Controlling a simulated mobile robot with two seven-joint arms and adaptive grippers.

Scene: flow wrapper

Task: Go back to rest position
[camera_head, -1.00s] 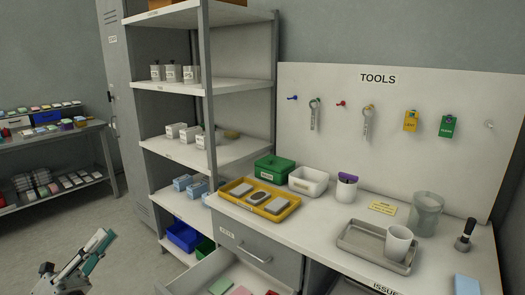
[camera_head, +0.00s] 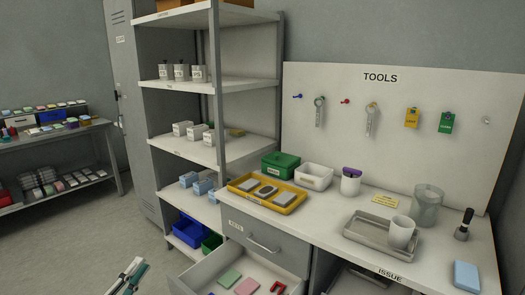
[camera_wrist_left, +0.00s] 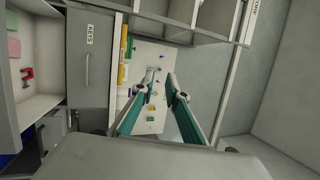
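My left gripper (camera_head: 128,278) shows at the bottom left edge of the head view, with teal finger pads, over the floor left of the open drawer. In the left wrist view, the two fingers of my left gripper (camera_wrist_left: 160,80) stand apart with nothing between them. Most of the left arm is out of frame. My right gripper is in neither view.
An open drawer (camera_head: 207,272) juts out under the workbench (camera_head: 330,207), holding coloured pads and a red item. A shelf rack (camera_head: 215,90) stands beside the bench. A side table (camera_head: 60,138) is at far left. The floor (camera_head: 75,230) between is clear.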

